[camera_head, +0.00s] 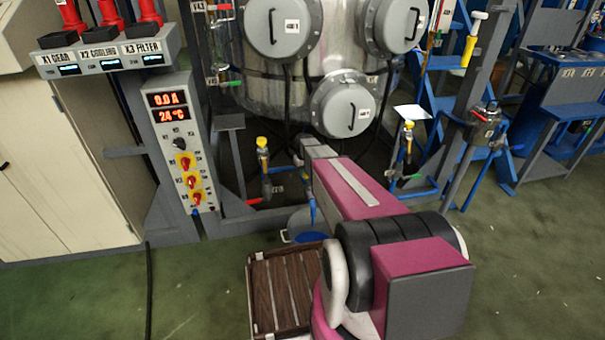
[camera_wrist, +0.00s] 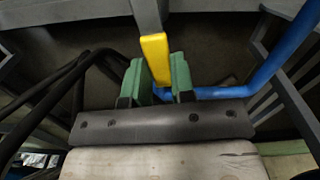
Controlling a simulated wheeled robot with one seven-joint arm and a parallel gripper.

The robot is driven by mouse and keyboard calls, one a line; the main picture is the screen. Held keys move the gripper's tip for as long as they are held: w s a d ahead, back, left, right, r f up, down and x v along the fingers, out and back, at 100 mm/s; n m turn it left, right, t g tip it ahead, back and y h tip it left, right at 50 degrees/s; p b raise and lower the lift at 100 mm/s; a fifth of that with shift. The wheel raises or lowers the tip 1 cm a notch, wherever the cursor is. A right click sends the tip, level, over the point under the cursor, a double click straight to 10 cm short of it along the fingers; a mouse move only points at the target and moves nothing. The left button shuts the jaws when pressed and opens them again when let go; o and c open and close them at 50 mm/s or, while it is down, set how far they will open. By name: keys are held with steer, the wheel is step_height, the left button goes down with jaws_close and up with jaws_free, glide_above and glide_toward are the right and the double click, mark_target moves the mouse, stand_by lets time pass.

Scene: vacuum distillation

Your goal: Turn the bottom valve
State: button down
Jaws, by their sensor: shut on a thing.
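The bottom valve's yellow handle (camera_wrist: 156,55) shows in the wrist view, upright between the two green fingers of my gripper (camera_wrist: 159,80). The fingers are shut on its lower part. A grey bar rises behind the handle. In the head view my own arm covers the spot, so the handle and my fingertips cannot be made out there.
A steel tank (camera_head: 330,70) with round grey hatches stands behind my arm. A control panel (camera_head: 180,150) is at left. Other yellow-topped valves (camera_head: 262,145) stand nearby. A slatted wooden crate (camera_head: 285,285) is on the floor. A blue pipe (camera_wrist: 270,68) runs close right of my fingers.

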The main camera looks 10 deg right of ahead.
steer(key=shift+d, duration=0.1)
stand_by(0.4)
steer(key=c, duration=1)
jaws_free()
steer(key=shift+o, duration=0.2)
step_height(320, 180, up, 11)
